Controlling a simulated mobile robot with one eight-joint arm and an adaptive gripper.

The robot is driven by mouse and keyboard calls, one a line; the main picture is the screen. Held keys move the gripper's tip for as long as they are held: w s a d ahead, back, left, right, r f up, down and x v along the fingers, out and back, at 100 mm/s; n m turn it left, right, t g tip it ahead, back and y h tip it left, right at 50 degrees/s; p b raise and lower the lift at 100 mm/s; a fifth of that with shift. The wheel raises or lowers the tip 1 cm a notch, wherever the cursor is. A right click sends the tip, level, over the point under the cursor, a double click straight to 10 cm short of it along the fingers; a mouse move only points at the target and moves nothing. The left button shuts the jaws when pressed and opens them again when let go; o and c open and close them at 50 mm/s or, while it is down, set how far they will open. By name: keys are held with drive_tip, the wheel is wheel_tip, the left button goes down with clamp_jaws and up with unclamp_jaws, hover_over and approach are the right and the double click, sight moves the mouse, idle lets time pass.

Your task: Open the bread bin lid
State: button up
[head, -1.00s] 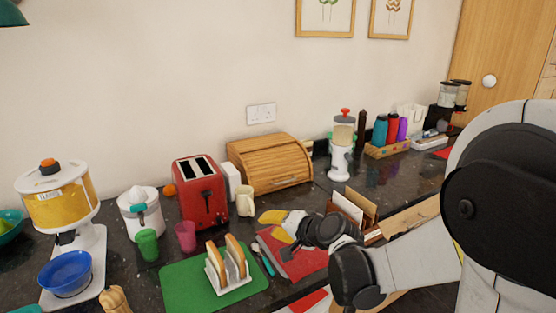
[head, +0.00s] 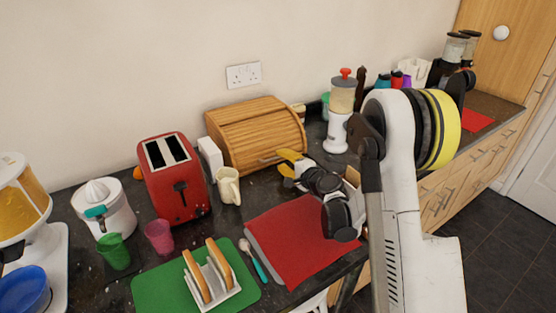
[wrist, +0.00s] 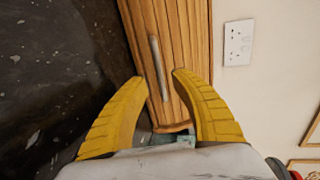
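The bread bin (head: 255,135) is a wooden box with a slatted roll-top lid, standing against the wall behind the red cloth. Its lid is down, with a pale metal bar handle (head: 270,157) low on the front. My gripper (head: 288,162) has yellow fingers and is close in front of the bin's right part. In the wrist view the open fingers (wrist: 157,75) are spread wide, with the lid (wrist: 178,45) and the handle (wrist: 158,68) beyond and between their tips. Nothing is held. Whether a fingertip touches the bin cannot be told.
A red toaster (head: 174,178) and a cream mug (head: 228,186) stand left of the bin. A white grinder (head: 340,110) stands to its right. A red cloth (head: 295,240) and a toast rack (head: 210,280) on a green board (head: 160,290) lie in front.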

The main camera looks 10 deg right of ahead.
sight(278, 157)
drive_tip(key=shift+x, duration=1.55)
drive_tip(key=shift+r, duration=0.1)
clamp_jaws()
drive_tip(key=shift+w+r+g+p, duration=0.2)
drive_tip(key=shift+r+g+p, duration=0.2)
drive_tip(key=shift+r+p, duration=0.3)
drive_tip(key=w+r+g+p, duration=0.1)
drive_tip(key=r+p, duration=0.1)
drive_tip(key=w+r+g+h+p, duration=0.1)
drive_tip(key=r+p, duration=0.1)
drive_tip(key=p, duration=0.1)
drive_tip(key=w+a+r+g+p, duration=0.1)
drive_tip(key=r+g+p, duration=0.1)
drive_tip(key=shift+h+p, duration=0.3)
drive_tip(key=w+r+g+p, duration=0.1)
drive_tip(key=w+g, duration=0.1)
drive_tip(key=w+a+r+g+h+p, duration=0.1)
drive_tip(key=w+g+p, duration=0.1)
drive_tip(key=w+a+r+g+p, duration=0.1)
drive_tip(key=w+r+p, duration=0.1)
drive_tip(key=shift+g+h, duration=0.4)
drive_tip(key=shift+w+a+r+p, duration=0.15)
drive_tip(key=shift+w+p, duration=0.15)
drive_tip(key=shift+w, duration=0.2)
drive_tip(key=shift+w+a+p, duration=0.2)
drive_tip(key=shift+w+p, duration=0.1)
drive_tip(key=shift+w, duration=0.15)
